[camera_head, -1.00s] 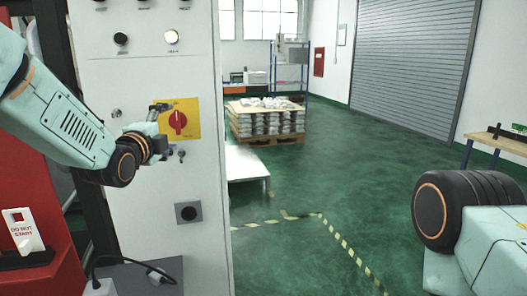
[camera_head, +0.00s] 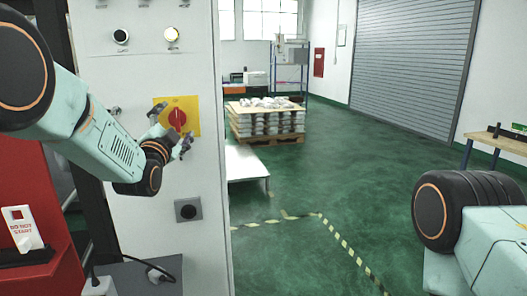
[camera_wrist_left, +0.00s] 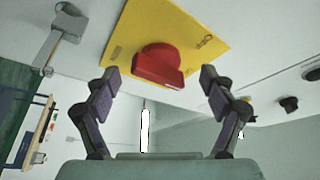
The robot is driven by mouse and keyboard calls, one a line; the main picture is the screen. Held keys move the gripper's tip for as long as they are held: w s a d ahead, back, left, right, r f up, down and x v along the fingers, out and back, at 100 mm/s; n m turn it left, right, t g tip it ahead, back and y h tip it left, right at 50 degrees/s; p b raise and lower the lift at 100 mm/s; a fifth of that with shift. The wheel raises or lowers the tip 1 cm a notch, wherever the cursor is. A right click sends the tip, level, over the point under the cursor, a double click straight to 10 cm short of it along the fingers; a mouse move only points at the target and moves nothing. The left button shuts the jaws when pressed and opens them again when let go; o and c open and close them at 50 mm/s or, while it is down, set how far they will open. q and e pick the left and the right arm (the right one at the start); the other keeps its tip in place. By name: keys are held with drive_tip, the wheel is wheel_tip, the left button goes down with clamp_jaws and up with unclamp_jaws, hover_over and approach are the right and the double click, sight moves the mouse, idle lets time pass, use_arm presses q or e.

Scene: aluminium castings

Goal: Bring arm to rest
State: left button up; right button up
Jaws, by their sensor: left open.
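My left gripper (camera_head: 173,128) is open and empty in front of the white control cabinet, close to the red rotary switch (camera_head: 177,118) on its yellow plate (camera_head: 188,103). In the left wrist view the open fingers (camera_wrist_left: 160,84) stand on either side and short of the red switch (camera_wrist_left: 158,65), with a gap between. The yellow plate (camera_wrist_left: 140,30) lies behind it. My left forearm slants down from the upper left in the head view. At the right edge only a part of my right arm shows; its gripper is out of view.
A red stand (camera_head: 60,270) with a white sign is at lower left. A loaded pallet (camera_head: 266,138) stands behind. Green floor (camera_head: 340,190) is open.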

use_arm(q)
drive_tip(key=n, duration=0.2)
drive_tip(key=n+y, duration=0.1)
drive_tip(key=shift+w+d+f+n+t, duration=0.1)
drive_tip(key=shift+w+f+n+t, duration=0.1)
drive_tip(key=shift+n+t, duration=0.2)
drive_tip(key=shift+s+r+n+y, duration=0.1)
drive_tip(key=shift+n+y, duration=0.3)
drive_tip(key=shift+n, duration=0.15)
drive_tip(key=shift+s+r+n+y, duration=0.1)
drive_tip(key=shift+n+y, duration=0.3)
drive_tip(key=shift+n, duration=0.15)
drive_tip(key=shift+f, duration=0.1)
drive_tip(key=shift+w, duration=0.15)
